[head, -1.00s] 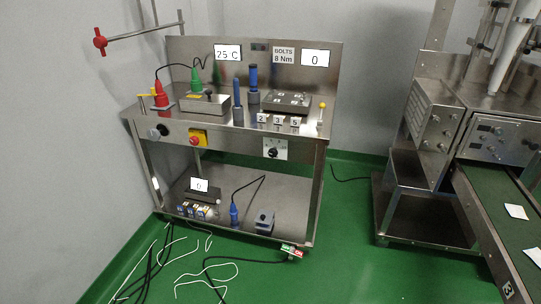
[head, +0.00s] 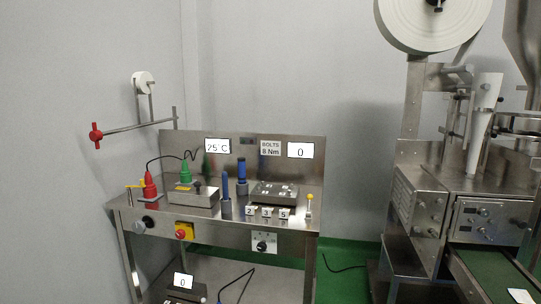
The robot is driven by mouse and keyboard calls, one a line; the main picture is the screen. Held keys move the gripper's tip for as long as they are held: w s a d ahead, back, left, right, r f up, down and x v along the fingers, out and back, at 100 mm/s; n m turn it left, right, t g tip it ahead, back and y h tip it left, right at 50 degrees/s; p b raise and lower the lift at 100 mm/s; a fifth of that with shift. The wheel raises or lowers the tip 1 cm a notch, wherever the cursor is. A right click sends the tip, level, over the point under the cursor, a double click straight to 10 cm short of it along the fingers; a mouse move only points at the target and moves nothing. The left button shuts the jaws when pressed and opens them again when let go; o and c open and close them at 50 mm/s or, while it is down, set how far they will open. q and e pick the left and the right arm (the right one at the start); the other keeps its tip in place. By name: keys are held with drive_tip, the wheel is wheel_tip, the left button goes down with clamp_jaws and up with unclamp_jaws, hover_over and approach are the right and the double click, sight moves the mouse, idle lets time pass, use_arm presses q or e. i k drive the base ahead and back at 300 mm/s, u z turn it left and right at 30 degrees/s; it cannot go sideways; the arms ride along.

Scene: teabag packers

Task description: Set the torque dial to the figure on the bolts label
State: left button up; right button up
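The bolts label (head: 270,148) is on the back panel of the steel bench and reads "BOLTS 8 Nm". The torque dial (head: 262,246) is a black knob on a white plate on the bench's front edge, right of centre. Its scale marks are too small to read. A white display (head: 301,150) right of the label shows 0. Neither of my grippers is in view.
The steel bench (head: 215,235) carries red and green plugs, blue-handled tools, a steel block and tags 2, 3 and 5. A yellow switch box with a red button (head: 183,231) is on its front. A packing machine (head: 460,205) stands at right, with green floor between.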

sight(261, 247)
drive_tip(key=u, duration=0.6)
drive_tip(key=i, duration=2)
drive_tip(key=u, duration=1.35)
drive_tip(key=i, duration=0.8)
drive_tip(key=z, duration=2)
